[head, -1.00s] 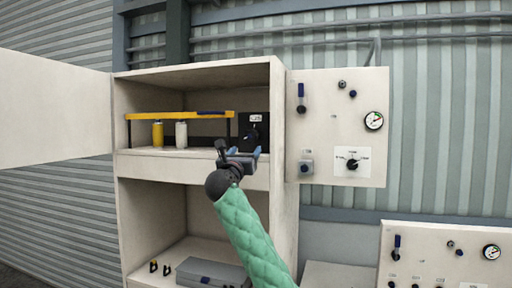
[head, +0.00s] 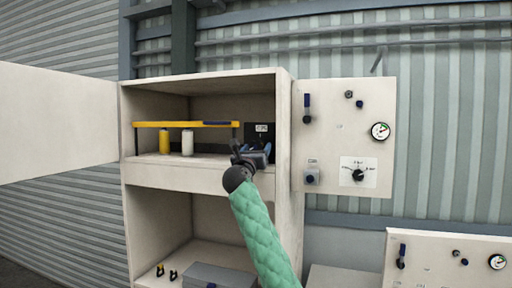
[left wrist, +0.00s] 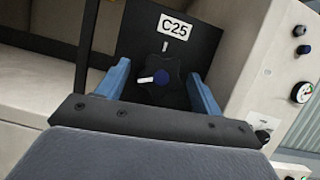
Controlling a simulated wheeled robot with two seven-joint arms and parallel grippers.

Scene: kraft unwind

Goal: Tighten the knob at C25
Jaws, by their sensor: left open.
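A black panel (left wrist: 205,42) with a white C25 label (left wrist: 174,28) stands in the upper compartment of the open cabinet; it also shows in the head view (head: 250,129). On it, below the label, is a dark star-shaped knob (left wrist: 163,78) with a blue centre and a white pointer mark toward the left. My left gripper (left wrist: 160,88), with blue fingers, is open; in the left wrist view its fingers lie to either side of the knob, and I cannot tell whether they touch it. In the head view the left gripper (head: 256,153) hides the knob. My right gripper is not in view.
A yellow bar (head: 180,124) stands on the shelf, with a yellow bottle (head: 165,141) and a white bottle (head: 187,143) beneath it. The cabinet's open door (head: 60,118) is at left. A control board (head: 330,110) with a gauge is at right.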

